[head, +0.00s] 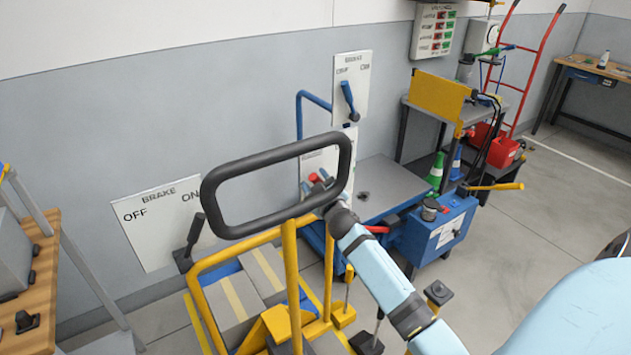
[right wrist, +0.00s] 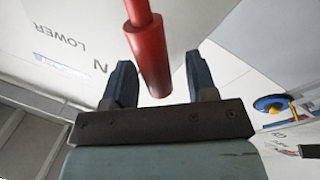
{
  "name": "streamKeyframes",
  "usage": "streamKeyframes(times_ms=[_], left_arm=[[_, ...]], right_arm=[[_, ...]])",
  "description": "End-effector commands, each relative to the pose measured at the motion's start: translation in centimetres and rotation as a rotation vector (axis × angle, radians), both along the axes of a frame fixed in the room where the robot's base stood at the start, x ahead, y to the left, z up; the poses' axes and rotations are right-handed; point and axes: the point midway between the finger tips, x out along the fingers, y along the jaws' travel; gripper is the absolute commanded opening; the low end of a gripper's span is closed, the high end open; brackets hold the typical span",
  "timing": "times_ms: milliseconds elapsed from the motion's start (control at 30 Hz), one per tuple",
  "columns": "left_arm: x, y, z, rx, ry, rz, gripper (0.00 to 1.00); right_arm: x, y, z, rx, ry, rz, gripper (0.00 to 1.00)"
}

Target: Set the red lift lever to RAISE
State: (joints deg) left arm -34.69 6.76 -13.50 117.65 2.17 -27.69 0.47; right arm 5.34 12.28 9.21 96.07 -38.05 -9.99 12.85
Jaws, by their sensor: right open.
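The red lift lever (right wrist: 149,55) is a red rod with a thicker grip end. In the right wrist view it comes down from the top, and its end is between the two fingers of my right gripper (right wrist: 160,85). The fingers are open, with a gap visible on each side of the lever. A white panel (right wrist: 75,25) behind it reads LOWER; the RAISE mark is not readable. In the head view the small red lever (head: 313,177) and my right gripper (head: 316,183) show partly through the black handle loop. My left gripper is out of view.
A black handle loop (head: 225,168) on a yellow cart stands in front of my right gripper. A blue lift table (head: 385,190) stands behind. Open floor (head: 535,220) is at the right.

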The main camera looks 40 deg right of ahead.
Motion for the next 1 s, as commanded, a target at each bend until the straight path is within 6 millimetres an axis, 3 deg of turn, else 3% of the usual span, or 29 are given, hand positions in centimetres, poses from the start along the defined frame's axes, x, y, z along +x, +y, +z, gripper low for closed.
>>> streamKeyframes(times_ms=[400, 600, 1000], left_arm=[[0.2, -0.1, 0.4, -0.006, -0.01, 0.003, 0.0], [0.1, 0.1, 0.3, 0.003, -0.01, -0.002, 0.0], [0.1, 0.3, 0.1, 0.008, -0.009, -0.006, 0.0]], right_arm=[[-8.3, 2.3, -1.2, 0.002, 0.003, 0.0, 0.52], [-11.5, 3.2, -1.5, 0.001, 0.002, 0.0, 0.52], [-12.7, 3.6, -1.5, -0.001, 0.001, 0.001, 0.52]])
